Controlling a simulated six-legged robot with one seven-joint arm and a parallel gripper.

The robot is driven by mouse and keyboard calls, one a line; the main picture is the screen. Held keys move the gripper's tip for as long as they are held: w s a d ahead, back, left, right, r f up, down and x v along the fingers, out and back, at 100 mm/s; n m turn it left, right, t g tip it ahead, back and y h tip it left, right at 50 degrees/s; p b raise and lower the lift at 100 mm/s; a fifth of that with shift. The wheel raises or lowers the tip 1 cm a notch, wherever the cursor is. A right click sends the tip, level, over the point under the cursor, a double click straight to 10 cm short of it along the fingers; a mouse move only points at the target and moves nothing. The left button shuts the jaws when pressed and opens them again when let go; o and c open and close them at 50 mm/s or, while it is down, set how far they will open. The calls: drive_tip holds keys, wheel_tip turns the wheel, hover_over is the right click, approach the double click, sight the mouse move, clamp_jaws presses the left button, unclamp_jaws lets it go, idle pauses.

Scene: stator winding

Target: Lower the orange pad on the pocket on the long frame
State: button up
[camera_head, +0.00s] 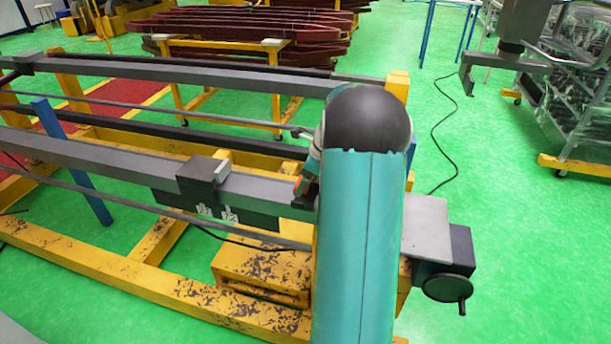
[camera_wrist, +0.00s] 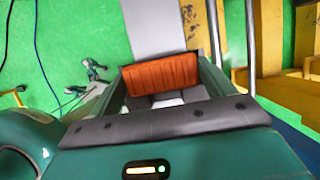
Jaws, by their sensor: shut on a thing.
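The orange pad (camera_wrist: 162,74) is between the fingers of my gripper (camera_wrist: 163,86) in the wrist view, and the gripper is shut on it. A small bit of the pad (camera_head: 299,187) shows at the left edge of my teal arm in the head view. The arm hides most of the gripper there. The long frame (camera_head: 130,160) has grey rails on yellow supports and runs from the left to behind my arm. I cannot make out the pocket clearly. In the wrist view, a flat grey surface (camera_wrist: 155,25) lies just beyond the pad; contact cannot be told.
A dark grey block (camera_head: 203,175) sits on the near rail, left of my arm. A grey plate and a handwheel (camera_head: 447,287) are at the right end. Dark red bars (camera_head: 250,30) lie on a rack behind.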

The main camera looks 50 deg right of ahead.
drive_tip(key=shift+f, duration=0.4)
